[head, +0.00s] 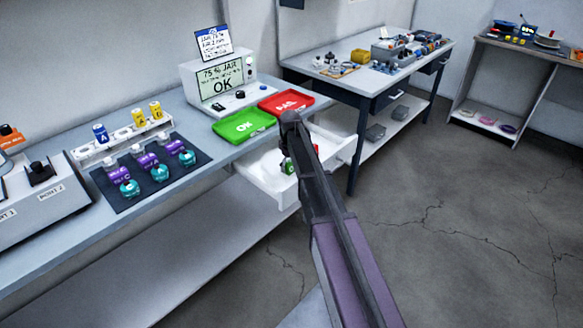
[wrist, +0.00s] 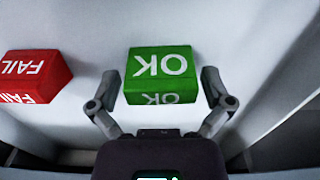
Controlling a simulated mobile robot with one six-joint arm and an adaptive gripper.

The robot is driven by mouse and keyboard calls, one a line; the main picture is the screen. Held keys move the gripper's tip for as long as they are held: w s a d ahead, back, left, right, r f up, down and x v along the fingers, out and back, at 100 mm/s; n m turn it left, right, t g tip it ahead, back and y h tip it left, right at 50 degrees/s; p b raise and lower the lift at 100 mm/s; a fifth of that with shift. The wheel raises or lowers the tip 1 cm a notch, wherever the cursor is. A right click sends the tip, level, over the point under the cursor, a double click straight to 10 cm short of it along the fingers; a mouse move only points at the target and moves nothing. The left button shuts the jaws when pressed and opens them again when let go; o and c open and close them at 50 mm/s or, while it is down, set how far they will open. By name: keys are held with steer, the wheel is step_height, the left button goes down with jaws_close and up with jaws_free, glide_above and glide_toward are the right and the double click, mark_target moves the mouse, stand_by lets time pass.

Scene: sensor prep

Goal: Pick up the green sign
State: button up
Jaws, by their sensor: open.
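The green sign (wrist: 162,65), a block with white "OK" lettering, lies in the open white drawer. My gripper (wrist: 159,84) is open and empty, with one finger on each side of the sign's near part. I cannot tell whether the fingers touch it. In the head view my arm hides most of the gripper.
A red "FAIL" sign (wrist: 38,72) lies left of the green one in the drawer (head: 262,184). On the bench above are a green tray (head: 243,126), a red tray (head: 287,102) and a tester with a screen (head: 219,84).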

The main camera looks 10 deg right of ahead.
mark_target(290, 161)
steer(key=c, duration=1)
steer(key=shift+r, duration=0.15)
step_height(290, 161, up, 10)
steer(key=p, duration=1)
stand_by(0.4)
